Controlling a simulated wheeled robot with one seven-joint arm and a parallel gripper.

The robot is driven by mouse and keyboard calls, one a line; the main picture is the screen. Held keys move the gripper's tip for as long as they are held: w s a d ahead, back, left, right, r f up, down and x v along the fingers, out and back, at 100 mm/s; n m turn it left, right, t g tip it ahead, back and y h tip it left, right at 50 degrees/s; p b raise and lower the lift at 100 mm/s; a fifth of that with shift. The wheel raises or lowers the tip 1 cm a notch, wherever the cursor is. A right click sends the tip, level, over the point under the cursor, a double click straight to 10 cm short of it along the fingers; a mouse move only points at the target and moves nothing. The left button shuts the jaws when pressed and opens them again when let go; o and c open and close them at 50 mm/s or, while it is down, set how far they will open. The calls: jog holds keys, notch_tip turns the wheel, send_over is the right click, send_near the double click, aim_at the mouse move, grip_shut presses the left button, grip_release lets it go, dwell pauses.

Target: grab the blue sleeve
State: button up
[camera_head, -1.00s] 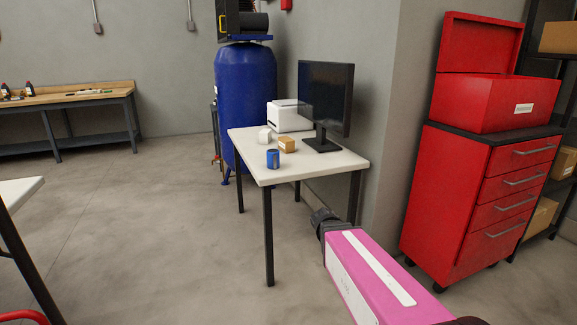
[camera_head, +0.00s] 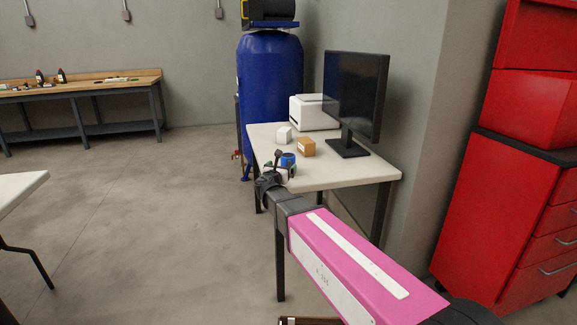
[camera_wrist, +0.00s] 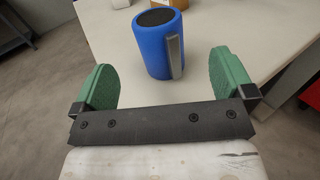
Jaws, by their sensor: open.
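The blue sleeve (camera_wrist: 156,47) stands upright near the edge of the white table, with a dark top and a grey strip down its right side in the wrist view. In the head view the blue sleeve (camera_head: 288,159) is partly hidden behind my gripper (camera_head: 279,168). In the wrist view my gripper (camera_wrist: 163,85) is open and empty. Its two green fingers are spread wide, with the sleeve ahead of them and roughly centred between them. The sleeve looks a little beyond the fingertips; I cannot tell the exact gap.
On the white table (camera_head: 340,176) are a tan box (camera_head: 306,147), a small white box (camera_head: 284,135), a white machine (camera_head: 313,113) and a black monitor (camera_head: 356,95). A blue tank (camera_head: 271,85) stands behind. A red cabinet (camera_head: 505,205) is right.

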aim_at(286, 161)
jog(key=x, duration=0.4)
jog(key=shift+w, duration=0.1)
jog(key=x, duration=0.5)
jog(key=shift+a+f, duration=0.1)
jog(key=shift+a, duration=0.1)
jog(key=c, duration=1.4)
jog(key=shift+o, duration=0.2)
